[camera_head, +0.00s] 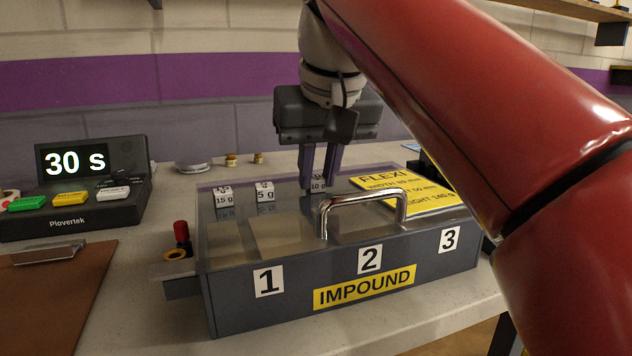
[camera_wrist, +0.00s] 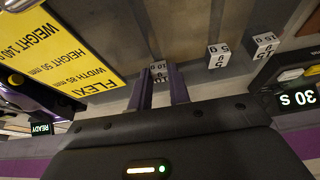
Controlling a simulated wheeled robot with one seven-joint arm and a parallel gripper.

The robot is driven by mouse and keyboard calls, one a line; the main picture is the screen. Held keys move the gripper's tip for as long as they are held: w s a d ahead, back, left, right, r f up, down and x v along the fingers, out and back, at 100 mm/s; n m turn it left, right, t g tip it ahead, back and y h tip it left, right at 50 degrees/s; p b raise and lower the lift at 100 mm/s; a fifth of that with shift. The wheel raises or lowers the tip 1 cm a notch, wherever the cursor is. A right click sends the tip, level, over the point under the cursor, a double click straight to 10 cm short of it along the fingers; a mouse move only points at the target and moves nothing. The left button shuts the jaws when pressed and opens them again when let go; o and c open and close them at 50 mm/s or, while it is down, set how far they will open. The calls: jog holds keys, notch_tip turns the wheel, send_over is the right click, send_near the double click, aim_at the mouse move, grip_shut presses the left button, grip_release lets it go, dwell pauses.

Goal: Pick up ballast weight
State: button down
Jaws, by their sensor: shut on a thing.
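Small white ballast weights stand in a row toward the back of the grey IMPOUND box (camera_head: 235,300). One is marked 15 g (camera_head: 223,196) and one 5 g (camera_head: 265,191); the 10 g weight (camera_head: 318,184) is at the right. My gripper (camera_head: 318,190) points down and is shut on the 10 g weight, whose upper part is partly hidden by the fingers. In the wrist view the 10 g weight (camera_wrist: 159,74) sits between the purple fingers. The 5 g weight (camera_wrist: 218,56) and 15 g weight (camera_wrist: 266,43) are apart from them.
The box has a clear top and a metal handle (camera_head: 360,203) in front of my gripper. A yellow FLEXI card (camera_head: 400,191) lies at its right. A timer (camera_head: 75,185) reading 30 s and a brown clipboard (camera_head: 50,300) are at the left. My red arm hides the right side.

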aim_at(319, 180)
jog(key=shift+r, duration=0.1)
notch_tip(319, 180, up, 10)
jog(key=p, duration=0.5)
jog(key=shift+p, duration=0.3)
